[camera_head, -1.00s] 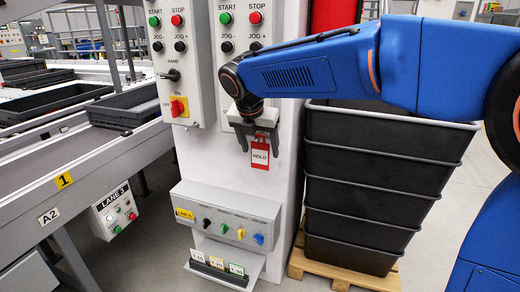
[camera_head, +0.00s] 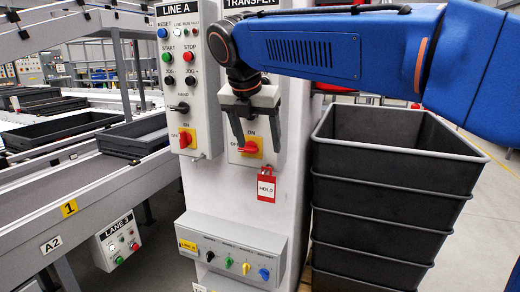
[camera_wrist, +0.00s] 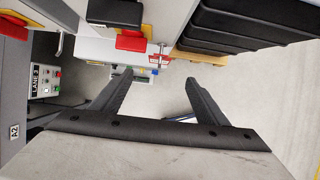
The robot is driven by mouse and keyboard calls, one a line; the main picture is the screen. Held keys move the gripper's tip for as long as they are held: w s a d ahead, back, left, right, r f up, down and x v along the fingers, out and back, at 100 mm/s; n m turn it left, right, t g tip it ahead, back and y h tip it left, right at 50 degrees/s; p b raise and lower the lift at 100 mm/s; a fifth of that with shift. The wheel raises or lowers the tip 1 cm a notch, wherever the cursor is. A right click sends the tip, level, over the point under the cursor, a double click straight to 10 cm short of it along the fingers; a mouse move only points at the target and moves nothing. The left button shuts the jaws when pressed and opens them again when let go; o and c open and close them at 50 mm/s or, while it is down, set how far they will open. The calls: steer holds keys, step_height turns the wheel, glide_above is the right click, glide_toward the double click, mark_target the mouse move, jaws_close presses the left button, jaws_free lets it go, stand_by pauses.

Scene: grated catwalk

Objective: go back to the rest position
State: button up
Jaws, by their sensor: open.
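My gripper (camera_head: 258,148) is open and empty in front of the white control column, high in the head view. Its two dark fingers point down, spread apart, over the right-hand switch panel. In the wrist view my gripper (camera_wrist: 157,78) shows both fingers with nothing between them. A red and white HOLD tag (camera_head: 266,187) hangs below the fingertips, at the lower edge of that panel. A red rotary switch (camera_head: 258,147) on a yellow plate shows between and behind the fingers; it also shows in the wrist view (camera_wrist: 131,41). My blue arm reaches in from the right.
A stack of black bins (camera_head: 390,180) stands right of the column, under my arm. A left switch panel (camera_head: 187,90) and a lower box with coloured knobs (camera_head: 232,255) are on the column. A conveyor (camera_head: 90,195) with black trays runs along the left. Floor shows free at right.

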steer(key=s+d+f+m, duration=0.3)
steer(key=d+m, duration=0.2)
steer(key=d, duration=0.2)
steer(key=s+d+f+m, duration=0.3)
steer(key=d+m, duration=0.1)
steer(key=d, duration=0.2)
steer(key=s+d+f+m, duration=0.3)
steer(key=d+m, duration=0.2)
steer(key=d, duration=0.2)
steer(key=s+d+f+m, duration=0.5)
steer(key=s+f+m, duration=0.3)
steer(key=m, duration=0.1)
steer(key=s+d+f+m+y, duration=0.1)
steer(key=s+d+f+m, duration=0.5)
steer(key=s+f+m, duration=0.2)
steer(key=shift+s+d+f+m+y, duration=0.3)
steer(key=shift+f+m, duration=0.2)
steer(key=shift+f, duration=0.25)
